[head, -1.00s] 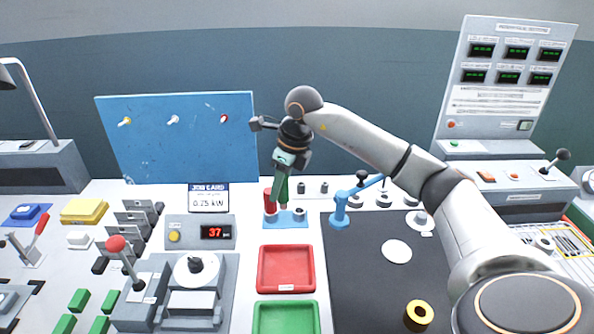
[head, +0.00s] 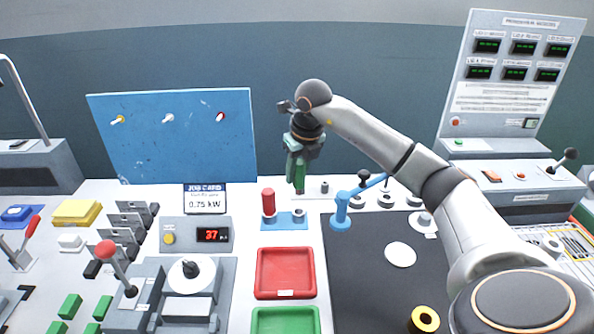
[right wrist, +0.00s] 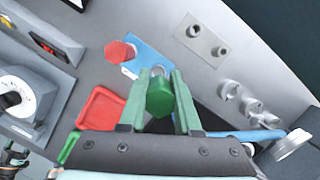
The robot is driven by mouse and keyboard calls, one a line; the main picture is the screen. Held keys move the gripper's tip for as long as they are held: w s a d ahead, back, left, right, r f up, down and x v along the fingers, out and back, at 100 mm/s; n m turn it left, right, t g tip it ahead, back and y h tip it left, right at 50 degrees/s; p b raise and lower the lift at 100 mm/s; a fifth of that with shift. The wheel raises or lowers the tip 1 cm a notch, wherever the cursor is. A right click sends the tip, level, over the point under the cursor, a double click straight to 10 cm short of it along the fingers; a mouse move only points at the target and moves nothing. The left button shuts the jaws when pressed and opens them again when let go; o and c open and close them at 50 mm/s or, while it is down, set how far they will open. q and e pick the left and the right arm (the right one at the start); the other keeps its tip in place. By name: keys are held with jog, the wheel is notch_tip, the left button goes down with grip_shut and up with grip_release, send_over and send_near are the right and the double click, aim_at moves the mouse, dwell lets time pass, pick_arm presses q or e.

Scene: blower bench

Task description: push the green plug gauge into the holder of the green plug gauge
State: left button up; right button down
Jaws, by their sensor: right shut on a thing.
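My right gripper (head: 298,186) points down above the back of the bench. It is shut on the green plug gauge (right wrist: 160,97), whose green hexagonal head shows between the green fingers in the right wrist view. A blue holder block (head: 285,224) stands below and in front of the gripper. A red plug gauge (head: 268,203) stands upright in its left place. Its right place (head: 298,214) shows a small metal ring and no gauge. The held gauge appears clear of the block in the head view.
A blue lever fixture (head: 341,212) stands close on the right. A red tray (head: 285,273) and a green tray (head: 286,321) lie in front. A dark mat (head: 370,285) is on the right.

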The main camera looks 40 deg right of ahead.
aim_at(297, 193)
notch_tip(297, 193, down, 2)
jog(key=shift+f+b, duration=0.2)
jog(key=shift+b, duration=0.45)
jog(key=shift+f, duration=0.4)
jog(key=shift+f+b, duration=0.65)
jog(key=shift+f, duration=0.15)
pick_arm(q)
jog(key=shift+w+d+f, duration=0.3)
jog(key=shift+d+f, duration=0.45)
jog(key=shift+f, duration=0.1)
pick_arm(e)
jog(key=shift+f, duration=0.1)
pick_arm(q)
jog(key=shift+a+f+b, duration=0.15)
jog(key=shift+f+b, duration=0.25)
jog(key=shift+f, duration=0.15)
pick_arm(e)
jog(key=shift+f, duration=0.65)
pick_arm(q)
jog(key=shift+f+b, duration=0.45)
jog(key=shift+b, duration=0.05)
pick_arm(e)
jog(key=shift+f, duration=1)
jog(key=c, duration=0.5)
grip_release()
